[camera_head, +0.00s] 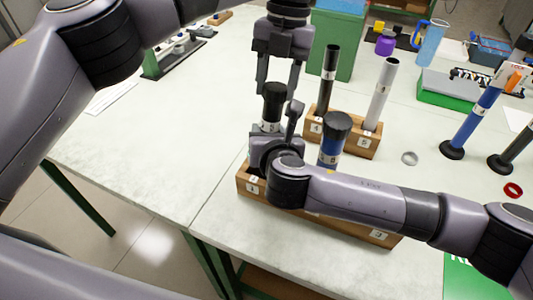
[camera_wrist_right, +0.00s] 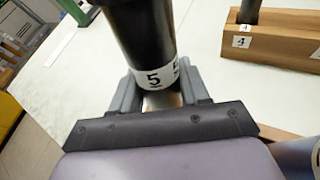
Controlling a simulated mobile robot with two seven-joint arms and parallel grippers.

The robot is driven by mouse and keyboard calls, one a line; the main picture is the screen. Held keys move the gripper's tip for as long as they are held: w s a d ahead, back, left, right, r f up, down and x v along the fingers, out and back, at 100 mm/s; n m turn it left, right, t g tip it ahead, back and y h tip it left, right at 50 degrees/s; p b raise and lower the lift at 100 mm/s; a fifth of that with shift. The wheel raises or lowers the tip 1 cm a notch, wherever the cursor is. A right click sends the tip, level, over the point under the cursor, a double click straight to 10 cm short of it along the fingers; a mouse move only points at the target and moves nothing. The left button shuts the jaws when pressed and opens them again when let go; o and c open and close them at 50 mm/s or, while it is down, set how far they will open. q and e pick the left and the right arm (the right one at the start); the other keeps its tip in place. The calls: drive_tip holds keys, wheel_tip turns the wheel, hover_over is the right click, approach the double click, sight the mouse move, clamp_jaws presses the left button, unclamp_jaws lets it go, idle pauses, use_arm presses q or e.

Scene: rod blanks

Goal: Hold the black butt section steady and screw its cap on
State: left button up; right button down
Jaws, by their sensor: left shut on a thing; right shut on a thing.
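The black butt section (camera_head: 270,126) stands upright at the left end of the front wooden block (camera_head: 245,183), with a white label. In the right wrist view its black tube (camera_wrist_right: 143,35) shows a label reading 5. My right gripper (camera_wrist_right: 158,95) is shut around it just at the label's lower edge; in the head view this gripper (camera_head: 270,150) is low at the block. A wider black cap (camera_head: 273,90) sits at the top of the section. My left gripper (camera_head: 279,92) points down from above and is shut on the cap. Whether the threads are engaged cannot be seen.
A blue section with a black cap (camera_head: 336,125) stands just right in the same block. Behind, a second wooden block (camera_head: 358,143) holds a black tube (camera_head: 328,80) and a silver tube (camera_head: 382,95).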

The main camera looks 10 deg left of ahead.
use_arm(q)
drive_tip(key=m, duration=0.7)
drive_tip(key=shift+m, duration=0.4)
drive_tip(key=m, duration=1)
drive_tip(key=shift+m, duration=0.3)
drive_tip(key=m, duration=0.9)
drive_tip(key=shift+m, duration=0.3)
drive_tip(key=o, duration=1.2)
drive_tip(key=shift+o, duration=0.2)
